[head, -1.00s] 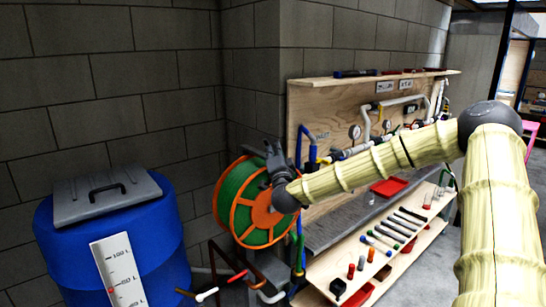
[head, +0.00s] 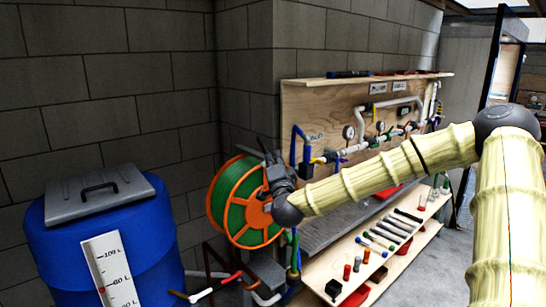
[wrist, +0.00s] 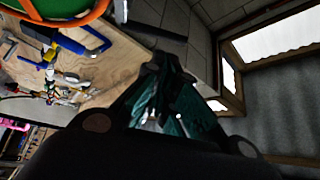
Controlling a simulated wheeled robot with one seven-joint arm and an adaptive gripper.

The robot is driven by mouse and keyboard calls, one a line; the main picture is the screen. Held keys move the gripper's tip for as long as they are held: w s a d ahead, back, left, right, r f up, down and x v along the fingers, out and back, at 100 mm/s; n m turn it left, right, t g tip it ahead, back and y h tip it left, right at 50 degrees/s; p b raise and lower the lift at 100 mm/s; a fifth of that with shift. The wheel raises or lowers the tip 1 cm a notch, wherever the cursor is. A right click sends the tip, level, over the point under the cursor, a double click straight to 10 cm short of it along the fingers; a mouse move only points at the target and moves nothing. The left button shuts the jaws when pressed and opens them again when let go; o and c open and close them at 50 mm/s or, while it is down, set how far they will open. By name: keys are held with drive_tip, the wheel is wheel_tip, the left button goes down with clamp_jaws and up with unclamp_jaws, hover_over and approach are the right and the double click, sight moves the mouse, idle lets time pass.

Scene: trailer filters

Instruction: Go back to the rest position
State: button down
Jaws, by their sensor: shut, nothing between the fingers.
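My arm stretches across the head view from the right, in a pale yellow ribbed cover. My gripper (head: 268,160) is at its end, in front of the orange-and-green hose reel (head: 232,200), and hides part of the reel. In the wrist view my gripper (wrist: 172,75) is dark, with its fingers together and nothing seen between them. I cannot tell in the head view how far it is from the reel.
A blue barrel (head: 140,235) with a grey lid (head: 98,194) stands at the left. A wooden panel (head: 310,100) with pipes and gauges stands behind my arm. A bench (head: 345,250) below holds several tools. Grey block walls close the corner.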

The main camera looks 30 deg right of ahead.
drive_tip(key=b+v, duration=0.2)
drive_tip(key=v, duration=0.5)
drive_tip(key=shift+w+a+f, duration=0.2)
drive_tip(key=shift+a+f, duration=0.15)
drive_tip(key=shift+a, duration=0.1)
